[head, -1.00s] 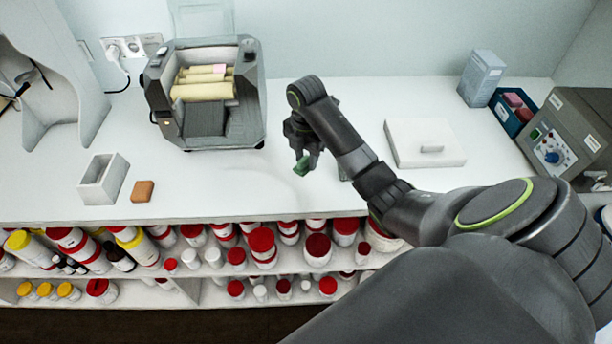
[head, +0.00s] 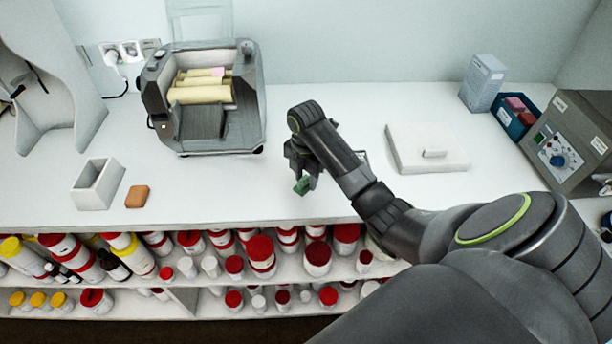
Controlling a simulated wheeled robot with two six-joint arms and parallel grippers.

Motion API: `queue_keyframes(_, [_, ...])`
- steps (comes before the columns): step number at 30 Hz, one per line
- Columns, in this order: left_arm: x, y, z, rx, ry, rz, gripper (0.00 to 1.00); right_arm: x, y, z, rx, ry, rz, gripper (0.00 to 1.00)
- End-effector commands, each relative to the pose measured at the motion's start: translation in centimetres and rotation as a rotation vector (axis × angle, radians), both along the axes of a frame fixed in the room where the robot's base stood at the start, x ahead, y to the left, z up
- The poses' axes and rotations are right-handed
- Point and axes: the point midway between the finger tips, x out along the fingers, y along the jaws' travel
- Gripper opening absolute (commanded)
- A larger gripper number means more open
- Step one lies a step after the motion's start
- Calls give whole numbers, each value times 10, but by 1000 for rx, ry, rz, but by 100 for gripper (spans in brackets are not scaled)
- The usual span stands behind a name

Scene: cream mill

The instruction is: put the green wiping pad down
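The green wiping pad (head: 302,186) is a small green block at the fingertips of my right gripper (head: 302,178), low over the white counter near its front edge. The gripper appears shut on the pad. I cannot tell whether the pad touches the counter. My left gripper is not in view.
A grey roller mill (head: 205,98) with cream rollers stands at the back left. A white open box (head: 98,185) and an orange-brown block (head: 137,196) lie at the left. A white lidded slab (head: 427,150) is at the right. Bottles fill the shelves below; the counter's middle is clear.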

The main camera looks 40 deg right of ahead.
Motion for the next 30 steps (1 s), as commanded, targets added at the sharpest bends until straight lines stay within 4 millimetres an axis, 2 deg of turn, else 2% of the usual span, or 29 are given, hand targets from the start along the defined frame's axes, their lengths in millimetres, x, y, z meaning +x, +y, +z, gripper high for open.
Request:
queue_keyframes(1, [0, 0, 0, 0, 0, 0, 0, 0, 0, 0, 0, 0, 0, 41])
queue_keyframes(4, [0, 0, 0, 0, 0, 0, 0, 0, 0, 0, 0, 0, 0, 54])
queue_keyframes(16, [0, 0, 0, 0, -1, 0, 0, 0, 0, 5, -1, 0, 0, 54])
queue_keyframes(23, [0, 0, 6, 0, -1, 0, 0, 1, -1, 34, -1, -3, 1, 54])
queue_keyframes(30, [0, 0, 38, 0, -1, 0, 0, 0, 0, 67, 0, 1, 0, 54])
